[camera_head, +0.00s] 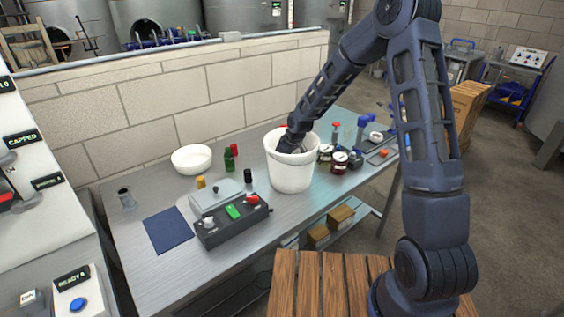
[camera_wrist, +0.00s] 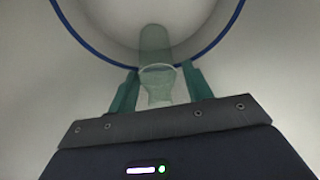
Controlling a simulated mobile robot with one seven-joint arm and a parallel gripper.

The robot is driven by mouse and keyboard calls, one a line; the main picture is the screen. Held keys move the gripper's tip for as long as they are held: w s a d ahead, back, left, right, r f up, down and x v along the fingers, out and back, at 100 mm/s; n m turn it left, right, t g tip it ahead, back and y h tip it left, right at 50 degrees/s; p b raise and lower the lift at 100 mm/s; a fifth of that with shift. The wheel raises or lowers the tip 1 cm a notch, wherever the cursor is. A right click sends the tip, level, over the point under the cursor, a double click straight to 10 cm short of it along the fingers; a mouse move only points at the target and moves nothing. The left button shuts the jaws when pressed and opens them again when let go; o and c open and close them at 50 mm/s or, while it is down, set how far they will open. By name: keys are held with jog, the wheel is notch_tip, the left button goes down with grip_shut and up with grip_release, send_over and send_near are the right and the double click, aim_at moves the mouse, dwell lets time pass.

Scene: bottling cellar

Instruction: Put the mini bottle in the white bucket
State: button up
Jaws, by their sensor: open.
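The white bucket (camera_head: 290,174) stands upright on the bench in the head view. My arm reaches down into its mouth, and the bucket wall hides my fingertips there. In the wrist view the bucket's pale inside wall (camera_wrist: 35,70) surrounds my gripper (camera_wrist: 160,76), with a blue ring beyond. My gripper is open, its two green fingers apart. A pale, see-through greenish mini bottle (camera_wrist: 154,43) is inside the bucket, its neck end toward me between or just beyond the fingertips. I cannot tell whether a finger touches it.
A white bowl (camera_head: 192,159), a dark green bottle (camera_head: 229,160) and a grey control box (camera_head: 232,222) are left of the bucket. Jars (camera_head: 339,162) stand close on its right. A blue mat (camera_head: 168,230) lies at the left. A block wall (camera_head: 160,100) runs behind the bench.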

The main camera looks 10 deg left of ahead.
jog(key=v, duration=0.9)
jog(key=shift+r, duration=0.4)
jog(key=shift+d, duration=0.15)
jog(key=s+d+r+m+t+h, duration=0.1)
jog(key=s+d+r+m, duration=0.1)
jog(key=s+d+r, duration=0.4)
jog(key=s+d+r+m+h, duration=0.1)
jog(key=d+r, duration=0.4)
jog(key=d, duration=0.3)
jog(key=s+d+r+m+t+h, duration=0.1)
jog(key=s+d+r+m, duration=0.1)
jog(key=s+d+r, duration=0.3)
jog(key=s+d+r+m, duration=0.2)
jog(key=s+d+m, duration=0.1)
jog(key=s+d, duration=0.4)
jog(key=s+d+r+m, duration=0.3)
jog(key=s+d, duration=0.5)
jog(key=s, duration=0.4)
jog(key=shift+d+r+h, duration=0.2)
jog(key=shift+d+h, duration=0.05)
jog(key=shift+h, duration=0.15)
